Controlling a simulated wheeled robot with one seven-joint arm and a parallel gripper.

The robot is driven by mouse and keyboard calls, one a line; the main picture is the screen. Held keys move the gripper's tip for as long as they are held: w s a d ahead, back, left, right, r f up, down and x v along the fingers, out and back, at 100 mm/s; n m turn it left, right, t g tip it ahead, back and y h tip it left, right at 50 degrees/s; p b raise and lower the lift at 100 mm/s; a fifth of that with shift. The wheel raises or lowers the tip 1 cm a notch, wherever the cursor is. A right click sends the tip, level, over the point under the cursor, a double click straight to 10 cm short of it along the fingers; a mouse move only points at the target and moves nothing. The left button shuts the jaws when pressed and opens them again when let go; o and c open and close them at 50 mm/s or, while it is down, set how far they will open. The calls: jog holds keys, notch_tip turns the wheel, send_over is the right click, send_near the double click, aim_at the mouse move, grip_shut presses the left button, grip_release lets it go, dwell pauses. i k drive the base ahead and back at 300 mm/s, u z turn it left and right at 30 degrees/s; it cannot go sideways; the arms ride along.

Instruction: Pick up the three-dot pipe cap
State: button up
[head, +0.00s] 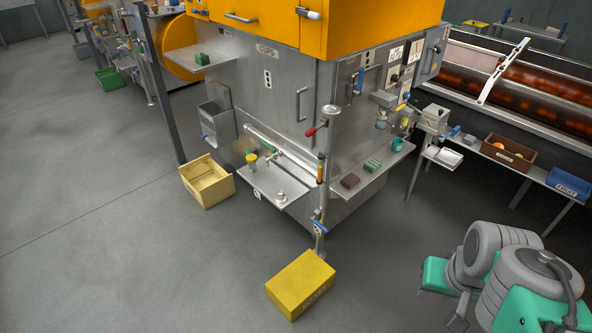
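I cannot make out three dots on any cap at this size. A small round metal piece (281,195), possibly a pipe cap, sits on the low steel shelf (262,180) at the front of the machine. Small dotted plates show on the machine front (268,78) and low on the upright pipe (317,228). My arm's grey and teal links fill the lower right. My gripper is not visible, so its state does not show.
A yellow box (300,284) stands on the floor before the upright pipe. An open yellow crate (207,183) stands left of the shelf. A side bench at right holds a brown crate (507,154) and a blue bin (568,184). The grey floor at left is clear.

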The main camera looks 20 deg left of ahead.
aim_at(280, 197)
jog(key=i, duration=1.2)
jog(key=u, duration=3.05)
